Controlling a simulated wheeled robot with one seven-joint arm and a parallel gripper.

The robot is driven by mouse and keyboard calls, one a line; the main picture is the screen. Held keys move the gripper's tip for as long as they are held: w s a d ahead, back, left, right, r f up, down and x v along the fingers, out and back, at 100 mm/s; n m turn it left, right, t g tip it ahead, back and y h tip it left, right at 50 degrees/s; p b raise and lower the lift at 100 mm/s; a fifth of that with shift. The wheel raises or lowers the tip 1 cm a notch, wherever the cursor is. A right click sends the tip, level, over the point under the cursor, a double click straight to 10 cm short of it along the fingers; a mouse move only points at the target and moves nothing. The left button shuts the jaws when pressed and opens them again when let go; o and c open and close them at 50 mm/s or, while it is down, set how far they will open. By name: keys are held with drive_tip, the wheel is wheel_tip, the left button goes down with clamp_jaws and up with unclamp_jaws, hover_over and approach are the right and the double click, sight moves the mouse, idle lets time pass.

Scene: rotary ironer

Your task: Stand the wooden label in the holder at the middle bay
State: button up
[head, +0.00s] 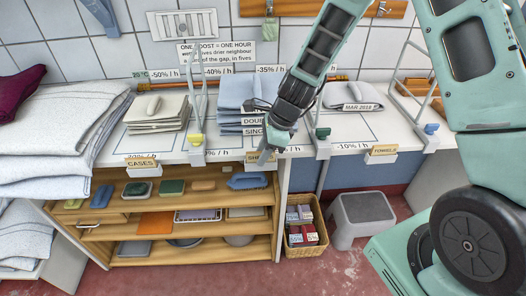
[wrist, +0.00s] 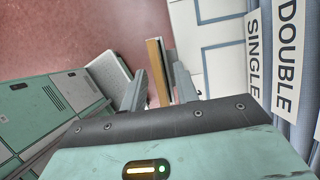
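The wooden label (head: 257,157) is a small tan strip with dark lettering, partly covered by my fingers in the head view. It appears to stand in the white holder (head: 258,168) on the counter's front edge at the middle bay. In the wrist view the label (wrist: 157,72) shows nearly edge-on between my fingers. My gripper (head: 265,156) is low at this holder. Its two fingers (wrist: 160,80) are apart, one on each side of the label, with narrow gaps showing. Whether the label is fully seated is hard to see.
Labelled holders stand at the left bay, CASES (head: 140,163), and the right bay, TOWELS (head: 384,151). Wire dividers with coloured clips rise beside the bays. Folded blue linen (head: 240,95) lies behind my gripper. A basket (head: 304,228) and a grey stool (head: 365,213) stand below.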

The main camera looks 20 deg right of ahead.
drive_tip(key=shift+r, duration=0.15)
drive_tip(key=v, duration=1.2)
drive_tip(key=s+a+r+n+g+h, duration=0.1)
drive_tip(key=s+a+r+n, duration=0.1)
drive_tip(key=s+a+n, duration=0.45)
drive_tip(key=s+a+r+n+g, duration=0.1)
drive_tip(key=s+a+r+n, duration=0.25)
drive_tip(key=s+n, duration=0.45)
drive_tip(key=s+a+n+h, duration=0.1)
drive_tip(key=s+n+h, duration=0.1)
drive_tip(key=s+n, duration=0.8)
drive_tip(key=n, duration=0.5)
drive_tip(key=shift+s+r+t+h+p, duration=0.2)
drive_tip(key=shift+s+t+h+p, duration=0.1)
drive_tip(key=shift+s+h+p, duration=0.1)
